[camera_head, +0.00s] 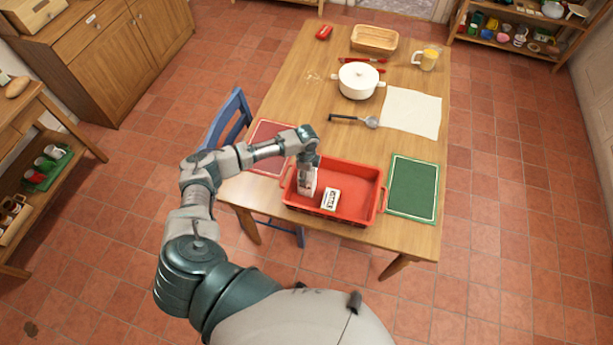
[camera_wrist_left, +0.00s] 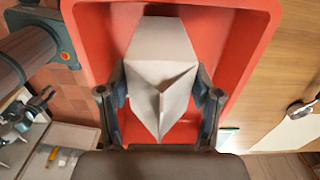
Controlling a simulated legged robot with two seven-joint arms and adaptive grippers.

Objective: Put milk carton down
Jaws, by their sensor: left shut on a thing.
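The milk carton (camera_head: 306,184) is white with some red and stands in the left part of the red crate (camera_head: 358,180). My left gripper (camera_head: 308,166) is above it, pointing down, with its fingers on the carton's sides. In the left wrist view, the carton's pale folded top (camera_wrist_left: 162,80) lies between the two fingers of my left gripper (camera_wrist_left: 160,112), over the crate's red floor (camera_wrist_left: 222,42). The carton's lower part is hard to see, so I cannot tell whether it touches the crate floor. My right gripper is not in view.
A small white box (camera_head: 330,199) with dark lettering lies in the crate, right of the carton. A green mat (camera_head: 413,187) is right of the crate and a red mat (camera_head: 268,140) left. A white pot (camera_head: 358,81), a ladle (camera_head: 355,120) and a cloth (camera_head: 411,112) are farther back.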

